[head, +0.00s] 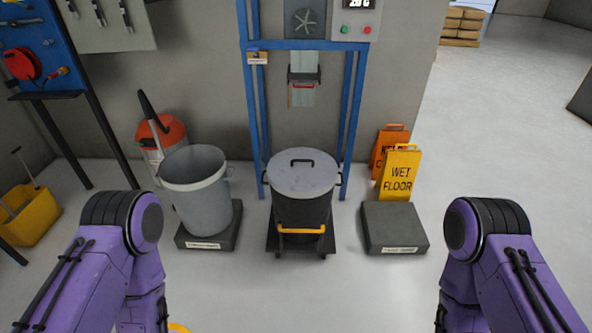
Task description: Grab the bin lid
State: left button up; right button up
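My two purple arms come in from the lower left and lower right, apart from the bin and lid. Neither gripper shows; both are out of the picture.
An open grey bucket (196,194) stands on a dark block left of the bin. A bare dark block (394,227) lies to the right, with wet floor signs (399,173) behind it. The blue frame (353,110) rises behind the lid. Floor in front is mostly clear.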

aim_at(302, 169)
jog(key=u, duration=0.25)
jog(key=i, duration=1)
jog(key=z, duration=0.45)
jog(key=i, duration=1.15)
jog(key=z, duration=0.2)
